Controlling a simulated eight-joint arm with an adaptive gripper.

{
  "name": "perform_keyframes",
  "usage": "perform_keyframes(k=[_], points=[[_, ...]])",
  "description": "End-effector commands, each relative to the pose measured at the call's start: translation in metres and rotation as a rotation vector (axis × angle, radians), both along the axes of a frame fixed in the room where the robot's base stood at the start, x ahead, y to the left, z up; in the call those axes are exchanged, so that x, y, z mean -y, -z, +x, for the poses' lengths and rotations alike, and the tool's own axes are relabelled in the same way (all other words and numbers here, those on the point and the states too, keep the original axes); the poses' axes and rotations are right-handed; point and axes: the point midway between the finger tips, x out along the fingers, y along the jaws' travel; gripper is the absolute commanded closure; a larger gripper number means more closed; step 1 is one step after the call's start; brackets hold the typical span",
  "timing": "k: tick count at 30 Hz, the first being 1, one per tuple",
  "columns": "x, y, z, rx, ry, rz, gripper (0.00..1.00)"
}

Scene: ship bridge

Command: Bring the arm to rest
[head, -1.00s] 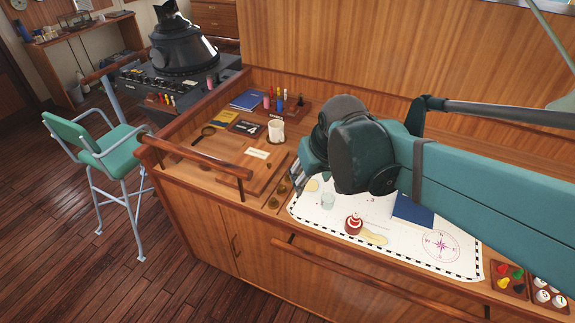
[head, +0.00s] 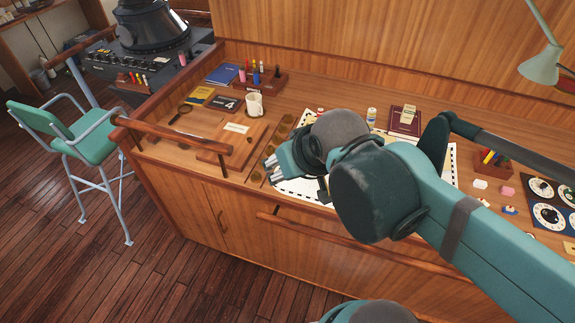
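My teal arm reaches in from the right over the wooden chart desk (head: 330,92). My gripper (head: 270,163) is at its end, low over the left edge of the white chart (head: 296,190). Only some grey finger parts show past the dark wrist, so I cannot tell whether it is open or shut, or whether it holds anything. The arm hides most of the chart and what lies on it.
Left of my gripper are a wooden board (head: 229,140), a white mug (head: 254,105) and a wooden rail (head: 175,135). Behind are a small bottle (head: 371,117) and a maroon book (head: 404,121). A lamp (head: 541,68) stands at right.

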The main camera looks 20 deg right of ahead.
Motion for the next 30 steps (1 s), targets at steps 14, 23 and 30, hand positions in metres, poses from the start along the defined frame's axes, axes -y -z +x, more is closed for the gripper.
perform_keyframes(k=[14, 23, 30], points=[[0.000, 0.011, 0.000, -0.001, 0.000, 0.000, 0.54], [0.000, 0.053, 0.000, -0.001, 0.000, 0.000, 0.54], [0.000, 0.092, 0.000, -0.001, 0.000, 0.000, 0.54]])
